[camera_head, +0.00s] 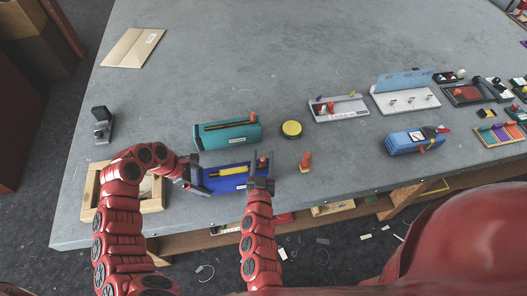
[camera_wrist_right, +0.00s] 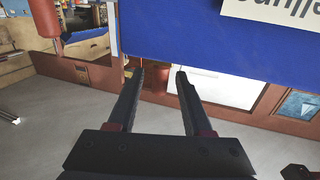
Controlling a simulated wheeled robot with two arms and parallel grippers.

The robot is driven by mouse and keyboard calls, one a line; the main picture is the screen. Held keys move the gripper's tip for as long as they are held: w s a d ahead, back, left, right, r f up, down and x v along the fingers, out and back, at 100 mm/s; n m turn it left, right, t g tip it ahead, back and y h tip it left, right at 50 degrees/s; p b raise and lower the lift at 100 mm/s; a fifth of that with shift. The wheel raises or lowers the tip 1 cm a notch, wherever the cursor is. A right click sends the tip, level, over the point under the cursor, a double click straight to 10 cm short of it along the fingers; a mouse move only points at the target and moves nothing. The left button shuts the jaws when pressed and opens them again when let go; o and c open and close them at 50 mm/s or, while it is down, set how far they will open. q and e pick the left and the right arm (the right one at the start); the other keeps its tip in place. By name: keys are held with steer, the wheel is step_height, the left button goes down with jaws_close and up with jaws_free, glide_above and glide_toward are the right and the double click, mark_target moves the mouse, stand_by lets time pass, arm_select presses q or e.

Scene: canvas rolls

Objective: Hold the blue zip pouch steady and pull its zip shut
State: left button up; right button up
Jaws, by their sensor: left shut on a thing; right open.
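The blue zip pouch (camera_head: 225,183) lies near the table's front edge in the head view, a yellow thing (camera_head: 232,171) showing along its opening. A small orange-red tab (camera_head: 263,159) shows at its right end, partly hidden by my gripper. My left gripper (camera_head: 191,175) is shut on the pouch's left end. My right gripper (camera_head: 261,178) is open at the pouch's right end. In the right wrist view its fingers (camera_wrist_right: 160,76) are apart with nothing clearly between them; a blue surface with a white label (camera_wrist_right: 205,40), apparently the pouch, fills the top.
A teal pouch (camera_head: 215,140) lies just behind. A yellow round tin (camera_head: 291,128) and an orange peg-like thing (camera_head: 306,160) stand to the right. A wooden frame (camera_head: 92,190) lies under my left arm. A blue case (camera_head: 402,142) and several trays are further right. The table's back middle is clear.

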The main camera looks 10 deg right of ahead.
steer(key=v, duration=0.9)
steer(key=shift+s, duration=0.25)
arm_select(q)
steer(key=o, duration=1.4)
steer(key=shift+d+r+p+v, duration=0.35)
steer(key=shift+d+p+v, duration=0.35)
steer(key=shift+v, duration=2.65)
steer(key=shift+d+r+p+v, duration=0.35)
steer(key=shift+d+p+v, duration=0.35)
steer(key=shift+v, duration=2.6)
steer(key=shift+d+r+p+v, duration=0.35)
steer(key=shift+d+p+v, duration=0.3)
steer(key=shift+v, duration=2.7)
arm_select(e)
steer(key=shift+r, duration=2.2)
